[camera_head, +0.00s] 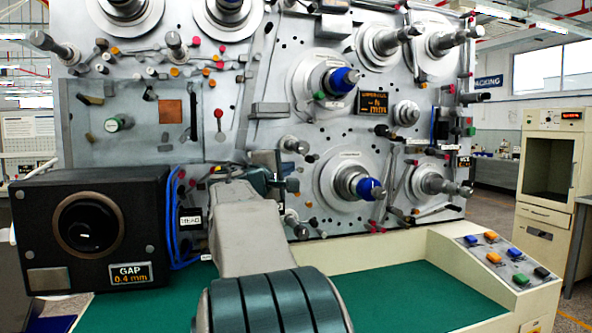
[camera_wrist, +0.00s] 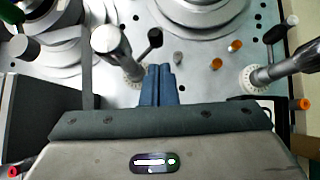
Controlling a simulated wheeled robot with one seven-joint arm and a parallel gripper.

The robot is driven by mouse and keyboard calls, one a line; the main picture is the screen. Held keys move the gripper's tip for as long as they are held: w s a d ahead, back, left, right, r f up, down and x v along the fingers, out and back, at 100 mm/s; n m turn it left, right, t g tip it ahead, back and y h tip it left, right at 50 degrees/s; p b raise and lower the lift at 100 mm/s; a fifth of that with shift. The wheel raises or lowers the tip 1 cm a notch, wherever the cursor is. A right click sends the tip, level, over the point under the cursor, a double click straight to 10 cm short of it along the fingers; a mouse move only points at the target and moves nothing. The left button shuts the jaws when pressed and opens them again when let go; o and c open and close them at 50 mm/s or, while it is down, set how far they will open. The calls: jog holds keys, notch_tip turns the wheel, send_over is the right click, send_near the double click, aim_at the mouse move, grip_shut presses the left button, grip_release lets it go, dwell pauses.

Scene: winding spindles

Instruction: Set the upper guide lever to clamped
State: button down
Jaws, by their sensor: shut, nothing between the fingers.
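My gripper (camera_wrist: 158,72) is shut and empty, its two blue-grey fingers together in front of the grey machine panel (camera_wrist: 200,72). In the wrist view, a short lever with a black round knob (camera_wrist: 155,38) is just beyond the fingertips. A metal post (camera_wrist: 112,45) stands to their left. I cannot tell whether the fingers touch either one. In the head view, a red-knobbed lever (camera_head: 219,118) and a dark lever (camera_head: 193,120) are on the left of the panel. I cannot tell which lever is the upper guide lever. My arm hides the panel around the gripper.
A black box with a dial (camera_head: 87,226) stands at the left, with blue cables (camera_head: 175,225) beside it. Spindles with blue caps (camera_head: 343,80) project from the panel. A metal rod (camera_wrist: 285,68) projects at the wrist view's right. The green bench top (camera_head: 400,280) is mostly clear.

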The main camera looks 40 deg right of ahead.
jog(key=v, duration=0.8)
jog(key=shift+b, duration=0.4)
jog(key=shift+s+f, duration=0.1)
